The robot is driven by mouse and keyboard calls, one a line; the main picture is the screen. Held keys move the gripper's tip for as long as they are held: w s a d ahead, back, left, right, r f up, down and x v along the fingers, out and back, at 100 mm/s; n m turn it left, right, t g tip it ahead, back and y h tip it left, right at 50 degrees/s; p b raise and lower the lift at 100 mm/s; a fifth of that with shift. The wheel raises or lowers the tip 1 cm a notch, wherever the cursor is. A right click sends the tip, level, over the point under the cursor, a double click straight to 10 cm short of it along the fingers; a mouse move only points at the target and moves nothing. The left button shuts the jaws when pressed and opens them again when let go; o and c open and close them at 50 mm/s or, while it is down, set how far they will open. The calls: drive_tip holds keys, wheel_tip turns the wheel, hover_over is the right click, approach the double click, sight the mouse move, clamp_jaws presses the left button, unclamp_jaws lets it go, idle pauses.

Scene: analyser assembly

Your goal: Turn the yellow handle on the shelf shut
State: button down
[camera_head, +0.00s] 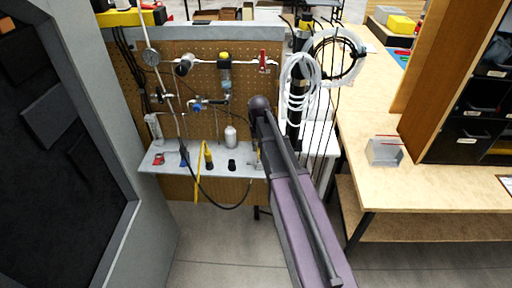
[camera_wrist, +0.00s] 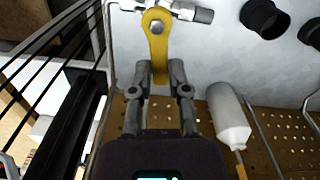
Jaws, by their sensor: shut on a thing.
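The yellow handle (camera_wrist: 157,38) is a flat lever bolted to a metal valve (camera_wrist: 190,11) on the grey shelf. In the wrist view it points from the valve down toward my gripper (camera_wrist: 159,78), with its lower end between the two fingers. My gripper is shut on that end. In the head view my arm covers most of this spot at the shelf's right end, and I cannot make out the handle there. The shelf (camera_head: 218,167) is fixed to a pegboard.
A white bottle (camera_wrist: 230,118) stands close beside my gripper, with black round parts (camera_wrist: 265,18) beyond it. Another yellow item (camera_head: 208,155) is further left on the shelf. Coiled white tubing (camera_head: 300,80) and black cables hang right of my arm. A wooden bench (camera_head: 375,190) is at the right.

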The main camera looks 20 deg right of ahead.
drive_tip(key=shift+s+d+m, duration=0.1)
drive_tip(key=shift+d+m, duration=0.1)
drive_tip(key=shift+m, duration=0.45)
drive_tip(key=shift+d+m, duration=0.2)
drive_tip(key=shift+m, duration=0.45)
drive_tip(key=c, duration=0.6)
unclamp_jaws()
